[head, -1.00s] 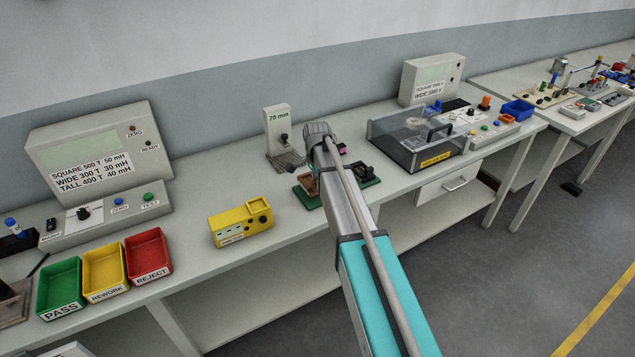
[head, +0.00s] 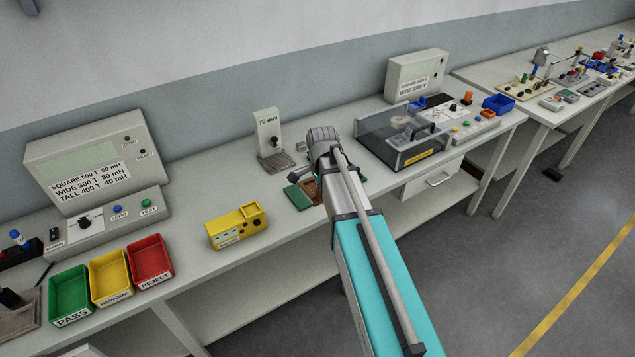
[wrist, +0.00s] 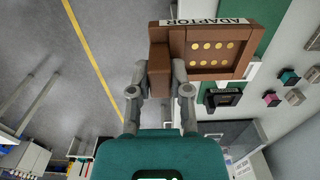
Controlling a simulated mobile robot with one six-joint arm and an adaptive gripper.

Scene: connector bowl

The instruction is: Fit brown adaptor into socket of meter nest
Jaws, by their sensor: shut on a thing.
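My gripper (wrist: 161,97) is shut on the upright tab of the brown adaptor (wrist: 180,40) in the wrist view. The adaptor has a white "ADAPTOR" label and a recessed face with several yellowish contacts. A small brown part of the adaptor (head: 311,188) shows in the head view beside my arm, over a green base (head: 298,197). My arm hides the gripper there. I cannot tell whether the adaptor touches the base. The meter (head: 95,150) with the mH list stands at the left of the bench. No meter nest socket can be made out for certain.
A yellow block (head: 237,227) stands left of my arm. Green (head: 68,295), yellow (head: 111,278) and red (head: 151,262) trays line the front edge. A "70 mm" gauge (head: 270,135) stands behind the base, and a clear-lidded box (head: 400,138) to the right.

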